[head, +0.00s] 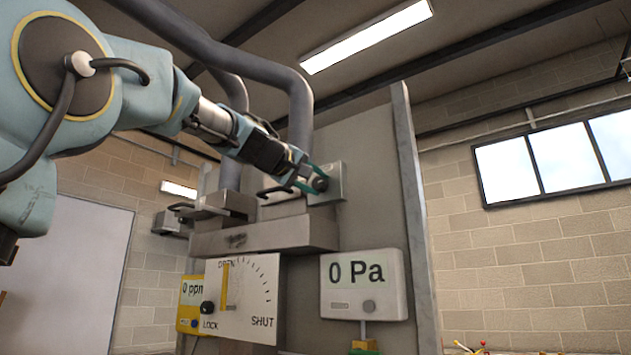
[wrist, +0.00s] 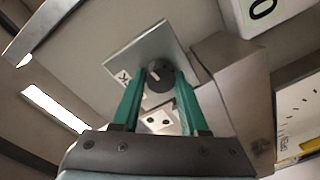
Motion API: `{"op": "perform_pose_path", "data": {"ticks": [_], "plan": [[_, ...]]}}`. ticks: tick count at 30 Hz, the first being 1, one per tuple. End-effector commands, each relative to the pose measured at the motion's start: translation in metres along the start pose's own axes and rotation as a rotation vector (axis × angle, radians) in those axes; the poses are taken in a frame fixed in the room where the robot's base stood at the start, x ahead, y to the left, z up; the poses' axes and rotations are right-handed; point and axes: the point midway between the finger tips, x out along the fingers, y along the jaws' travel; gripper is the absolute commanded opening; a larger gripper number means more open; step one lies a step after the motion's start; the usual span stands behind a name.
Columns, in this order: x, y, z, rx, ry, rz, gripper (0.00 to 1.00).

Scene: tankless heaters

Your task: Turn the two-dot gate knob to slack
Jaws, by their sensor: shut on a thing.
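The two-dot gate knob is a small dark round knob (wrist: 159,76) with a pale pointer mark, on a grey square plate (wrist: 160,45) in the wrist view. Two black dots show on a white label (wrist: 158,122) between my fingers. Another white label (wrist: 124,79) at the plate's left edge is partly hidden; its lettering is cut off. My gripper (wrist: 159,80), with green fingers, is shut on the knob, one finger on each side. In the head view my gripper (head: 314,180) meets the knob (head: 320,184) on the upper box; the fingers partly cover it.
Below hang a white "0 Pa" gauge (head: 364,284), a dial plate (head: 242,300) marked OPEN, SHUT and LOCK with a yellow pointer, and a yellow "0 ppm" meter (head: 190,308). Thick grey pipes (head: 299,100) run close by my arm. A grey panel (head: 370,190) stands behind.

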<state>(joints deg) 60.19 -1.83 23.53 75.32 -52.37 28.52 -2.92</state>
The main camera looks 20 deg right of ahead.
Motion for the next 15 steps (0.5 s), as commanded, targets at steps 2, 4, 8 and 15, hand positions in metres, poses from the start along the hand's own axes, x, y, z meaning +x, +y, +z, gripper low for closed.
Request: {"op": "perform_pose_path", "data": {"ticks": [2, 4, 8, 15], "plan": [[-0.0001, -0.0011, -0.0016, -0.071, -0.002, -0.005, 0.00], [-0.0001, -0.0011, -0.0017, -0.137, -0.005, -0.005, 0.00], [-0.0002, -0.0010, -0.0017, -0.261, -0.011, -0.006, 0.00], [0.0000, -0.0011, -0.0014, -0.489, -0.022, -0.009, 0.00]]}}
